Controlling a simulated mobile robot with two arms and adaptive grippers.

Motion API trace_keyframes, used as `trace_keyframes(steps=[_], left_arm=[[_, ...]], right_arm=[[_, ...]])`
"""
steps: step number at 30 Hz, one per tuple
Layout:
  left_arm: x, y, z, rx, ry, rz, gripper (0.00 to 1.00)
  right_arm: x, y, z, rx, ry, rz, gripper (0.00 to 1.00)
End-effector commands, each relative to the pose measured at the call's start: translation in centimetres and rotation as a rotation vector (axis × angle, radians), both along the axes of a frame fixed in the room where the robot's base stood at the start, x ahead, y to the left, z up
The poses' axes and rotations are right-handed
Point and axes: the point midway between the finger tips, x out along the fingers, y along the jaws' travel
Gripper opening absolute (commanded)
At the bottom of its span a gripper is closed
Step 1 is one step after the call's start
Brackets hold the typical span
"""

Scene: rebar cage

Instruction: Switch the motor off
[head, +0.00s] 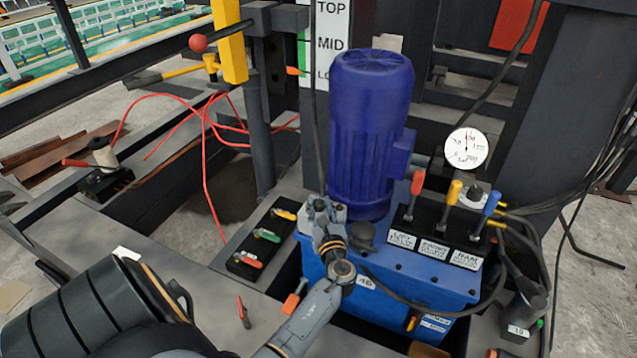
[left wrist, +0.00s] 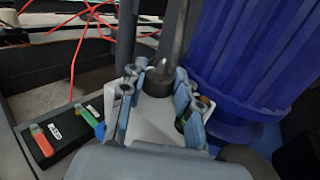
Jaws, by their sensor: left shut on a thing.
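The motor (head: 370,130) is a ribbed dark blue cylinder standing on a blue power unit (head: 425,290); it also fills the right of the left wrist view (left wrist: 250,60). My left gripper (head: 323,208) is at the motor's lower left, above the unit's left end. In the left wrist view its fingers (left wrist: 158,100) are shut on a pale grey piece with a dark round top (left wrist: 157,82). The fingers hide most of this piece, so I cannot tell whether it is the motor's switch. My right gripper is not in view.
Red, yellow and blue levers (head: 452,195) stand right of the motor, below a round gauge (head: 466,148). A black panel (head: 262,237) with yellow, green and red handles lies to the left. A dark cable (head: 314,110) runs down towards my gripper. Red hoses (head: 205,150) hang behind.

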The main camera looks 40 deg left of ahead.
Motion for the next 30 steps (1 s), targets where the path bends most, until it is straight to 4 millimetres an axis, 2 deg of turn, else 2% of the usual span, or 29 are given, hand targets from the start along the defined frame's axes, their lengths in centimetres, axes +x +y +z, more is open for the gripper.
trace_keyframes(steps=[12, 29, 30], left_arm=[[0.3, -0.1, -0.1, 0.001, 0.001, 0.198, 0.0], [0.3, -0.1, 0.0, 0.001, 0.001, 0.228, 0.0], [0.3, -0.1, 0.0, 0.001, 0.001, 0.228, 0.36]], right_arm=[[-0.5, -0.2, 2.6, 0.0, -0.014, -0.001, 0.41], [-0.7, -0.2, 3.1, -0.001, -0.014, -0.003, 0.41], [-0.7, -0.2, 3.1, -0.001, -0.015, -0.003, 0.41]])
